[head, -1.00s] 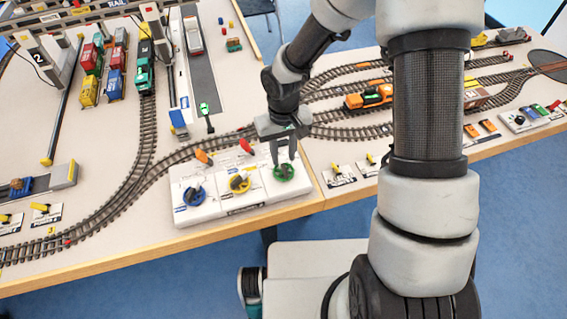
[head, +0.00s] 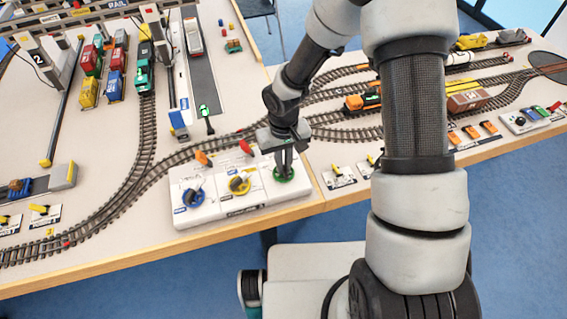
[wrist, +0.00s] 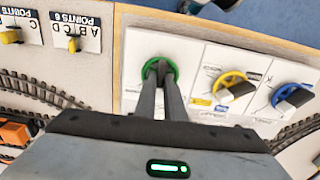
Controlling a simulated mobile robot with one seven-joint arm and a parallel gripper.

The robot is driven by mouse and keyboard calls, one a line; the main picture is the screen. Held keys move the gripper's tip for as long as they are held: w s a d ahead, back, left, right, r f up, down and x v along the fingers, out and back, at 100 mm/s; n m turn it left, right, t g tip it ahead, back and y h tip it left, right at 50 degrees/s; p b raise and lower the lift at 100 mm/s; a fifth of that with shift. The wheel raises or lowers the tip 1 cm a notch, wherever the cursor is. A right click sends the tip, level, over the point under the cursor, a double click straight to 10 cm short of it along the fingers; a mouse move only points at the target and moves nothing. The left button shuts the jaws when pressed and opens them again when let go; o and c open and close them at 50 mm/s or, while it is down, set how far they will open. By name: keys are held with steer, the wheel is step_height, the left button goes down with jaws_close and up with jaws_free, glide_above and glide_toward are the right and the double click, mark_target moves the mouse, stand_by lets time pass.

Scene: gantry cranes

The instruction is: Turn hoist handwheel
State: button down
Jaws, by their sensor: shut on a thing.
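The control panel (head: 215,217) is a white block near the table's front edge with three handwheels in a row: blue (head: 192,195), yellow (head: 240,184) and green (head: 280,176). I cannot read which one is labelled hoist. My gripper (head: 284,172) points down at the green handwheel, its fingers close together and shut on the wheel's raised middle. In the wrist view the fingers reach the green handwheel (wrist: 158,66), whose rim shows around the tips. The gripped part is mostly hidden.
Yellow points switches (head: 340,174) lie to the right. A green locomotive (head: 144,71) and container wagons stand at the back left.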

steer(key=shift+n, duration=0.4)
steer(key=n, duration=0.4)
steer(key=shift+n+p, duration=0.4)
steer(key=shift+n, duration=2)
steer(key=c, duration=1.8)
jaws_free()
steer(key=shift+c, duration=0.2)
steer(key=shift+r, duration=0.1)
step_height(320, 180, up, 17)
steer(key=p, duration=0.2)
steer(key=shift+r, duration=0.15)
